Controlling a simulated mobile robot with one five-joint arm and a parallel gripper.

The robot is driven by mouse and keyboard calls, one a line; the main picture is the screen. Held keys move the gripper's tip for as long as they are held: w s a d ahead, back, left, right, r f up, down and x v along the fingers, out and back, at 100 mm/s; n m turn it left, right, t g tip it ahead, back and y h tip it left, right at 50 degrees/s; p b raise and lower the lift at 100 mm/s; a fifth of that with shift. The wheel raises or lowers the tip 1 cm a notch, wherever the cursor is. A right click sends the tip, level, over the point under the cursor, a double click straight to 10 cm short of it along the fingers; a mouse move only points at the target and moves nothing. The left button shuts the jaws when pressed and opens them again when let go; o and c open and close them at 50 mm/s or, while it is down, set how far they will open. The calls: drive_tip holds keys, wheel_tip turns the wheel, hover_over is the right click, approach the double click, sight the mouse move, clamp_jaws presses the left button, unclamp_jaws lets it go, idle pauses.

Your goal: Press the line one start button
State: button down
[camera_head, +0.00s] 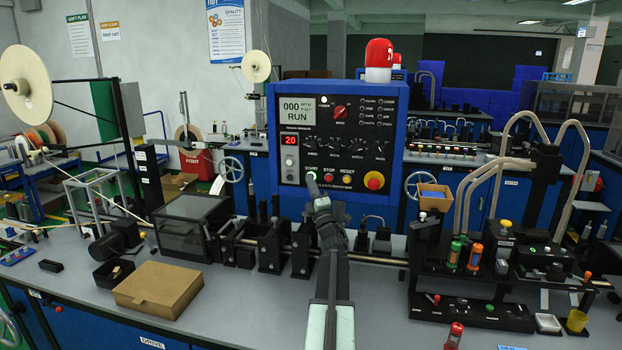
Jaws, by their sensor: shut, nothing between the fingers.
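The control panel (325,140) is a black face in a blue housing and stands upright behind the bench. Its START button (311,176) is small and pale green, at the lower left of the panel under the START label. My gripper (314,187) is shut and empty, its tips pointing up and away at the START button. The tips overlap the button's lower edge in the picture; I cannot tell whether they touch it. The red STOP button (328,177) and yellow RESET button (346,178) sit just to the right.
A red emergency stop knob (374,180) is right of RESET. A red lamp (378,60) tops the panel. A rail (375,259) with black blocks crosses the bench behind my arm. A cardboard box (158,289) lies left; black machinery (470,290) stands right.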

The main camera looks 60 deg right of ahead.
idle(0.3)
drive_tip(key=shift+s+a, duration=0.15)
drive_tip(key=shift+a, duration=0.25)
drive_tip(key=a, duration=0.2)
drive_tip(key=s+a, duration=0.1)
drive_tip(key=a, duration=0.2)
drive_tip(key=shift+s+a, duration=0.35)
drive_tip(key=shift+s, duration=0.05)
idle(0.6)
